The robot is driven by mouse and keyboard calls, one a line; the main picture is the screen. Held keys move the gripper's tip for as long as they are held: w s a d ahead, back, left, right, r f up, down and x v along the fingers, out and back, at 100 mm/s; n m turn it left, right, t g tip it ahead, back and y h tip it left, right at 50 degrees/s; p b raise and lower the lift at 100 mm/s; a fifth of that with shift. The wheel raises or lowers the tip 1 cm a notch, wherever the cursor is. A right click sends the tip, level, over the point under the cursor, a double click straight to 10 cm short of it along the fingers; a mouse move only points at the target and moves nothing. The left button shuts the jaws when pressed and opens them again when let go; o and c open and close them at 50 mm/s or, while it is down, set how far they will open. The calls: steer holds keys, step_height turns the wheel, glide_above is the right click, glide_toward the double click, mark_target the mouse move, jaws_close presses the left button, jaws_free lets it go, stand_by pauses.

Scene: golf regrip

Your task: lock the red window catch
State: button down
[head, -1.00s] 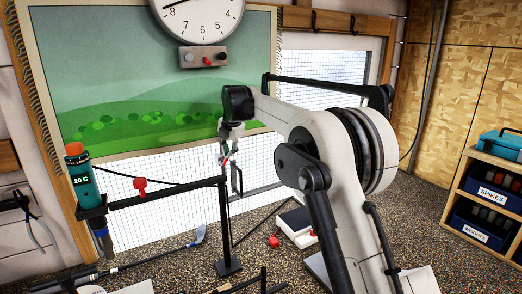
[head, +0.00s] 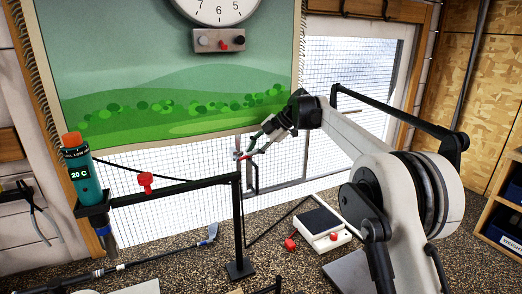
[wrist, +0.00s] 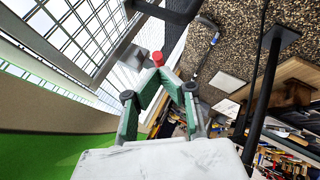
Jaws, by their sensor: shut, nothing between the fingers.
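The red window catch (wrist: 158,58) shows in the wrist view as a small red knob beside a grey block at the window frame. In the head view only a small red bit (head: 243,157) shows near the window's lower bars, by my fingertips. My gripper (wrist: 158,73) has green-sided fingers drawn together, with nothing held. Its tips are just short of the red knob in the wrist view; I cannot tell whether they touch it. In the head view my gripper (head: 248,151) points down and left at the window. The catch's exact position is unclear.
A black stand (head: 238,225) with a horizontal bar is in front of the window, bearing a red clamp (head: 146,182) and a green bottle (head: 82,180). A green landscape blind (head: 170,100) hangs above.

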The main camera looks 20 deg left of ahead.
steer(key=shift+a+f, duration=0.1)
steer(key=shift+f, duration=0.05)
steer(key=shift+s+a+f+b, duration=0.15)
steer(key=shift+s+a+b, duration=0.2)
steer(key=shift+s, duration=0.1)
steer(key=s+r+v, duration=0.1)
steer(key=s+v, duration=0.1)
steer(key=v, duration=1.1)
steer(key=shift+a+b, duration=0.3)
steer(key=shift+a, duration=0.05)
steer(key=shift+s+d, duration=0.1)
